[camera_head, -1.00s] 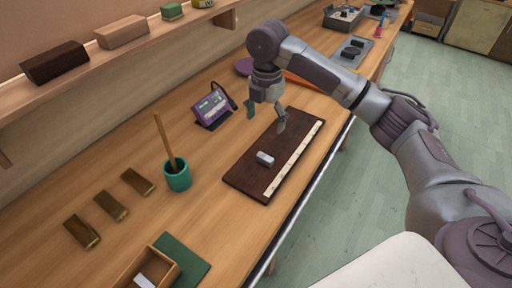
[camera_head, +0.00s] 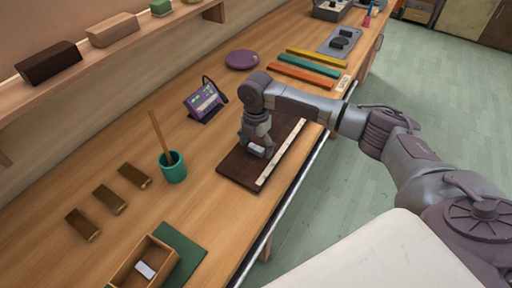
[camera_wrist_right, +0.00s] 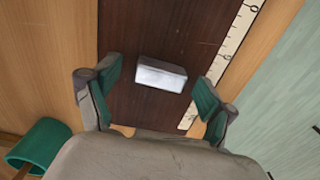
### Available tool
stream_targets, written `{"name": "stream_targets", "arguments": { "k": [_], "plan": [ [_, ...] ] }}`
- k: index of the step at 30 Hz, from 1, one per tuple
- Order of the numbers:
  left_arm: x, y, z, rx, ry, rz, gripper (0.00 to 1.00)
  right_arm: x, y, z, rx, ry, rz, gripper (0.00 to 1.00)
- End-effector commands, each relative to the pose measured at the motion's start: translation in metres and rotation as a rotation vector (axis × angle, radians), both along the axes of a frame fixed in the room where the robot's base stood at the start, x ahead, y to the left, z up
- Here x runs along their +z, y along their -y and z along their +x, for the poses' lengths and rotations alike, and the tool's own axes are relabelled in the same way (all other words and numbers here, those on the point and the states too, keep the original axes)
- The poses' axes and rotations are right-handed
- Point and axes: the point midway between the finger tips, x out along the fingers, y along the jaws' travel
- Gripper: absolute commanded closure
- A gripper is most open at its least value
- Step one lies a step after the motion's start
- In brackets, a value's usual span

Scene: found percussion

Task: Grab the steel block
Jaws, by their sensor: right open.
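The steel block (camera_wrist_right: 161,75) is a small silvery bar lying on the dark brown board (camera_wrist_right: 130,30), between my right gripper's fingers in the right wrist view. It also shows in the head view (camera_head: 257,151), partly hidden by the gripper. My right gripper (camera_head: 257,146) points down over it. In the wrist view the right gripper's green-padded fingers (camera_wrist_right: 158,92) are apart, one on each side of the block, with a gap to each. My left gripper is not in view.
A pale ruler strip (camera_head: 281,152) runs along the board's right edge. A teal cup (camera_head: 173,169) with a stick stands to the left, near a purple device (camera_head: 205,101). Several brass bars lie farther left. An open wooden box (camera_head: 124,276) is at the front.

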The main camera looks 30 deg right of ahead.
Motion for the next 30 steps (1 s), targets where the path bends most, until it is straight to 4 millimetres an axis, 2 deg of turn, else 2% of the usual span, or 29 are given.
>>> {"name": "stream_targets", "arguments": {
  "k": [3, 7, 20, 21, 30],
  "plan": [
    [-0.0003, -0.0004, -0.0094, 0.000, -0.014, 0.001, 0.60, -0.0021, 0.0000, 0.0001, 0.000, 0.001, 0.000, 0.17],
    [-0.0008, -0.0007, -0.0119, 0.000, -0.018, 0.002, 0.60, -0.0020, 0.0001, 0.0000, 0.000, 0.001, 0.000, 0.17],
    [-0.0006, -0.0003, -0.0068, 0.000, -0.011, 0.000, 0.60, -0.0015, 0.0003, 0.0001, -0.001, 0.000, 0.000, 0.88],
    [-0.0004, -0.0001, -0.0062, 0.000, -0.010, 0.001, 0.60, -0.0010, 0.0003, 0.0004, -0.001, 0.002, 0.001, 0.91],
    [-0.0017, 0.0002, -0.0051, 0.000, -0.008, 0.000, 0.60, 0.0022, 0.0001, 0.0008, -0.001, 0.003, 0.001, 0.91]
  ]
}}
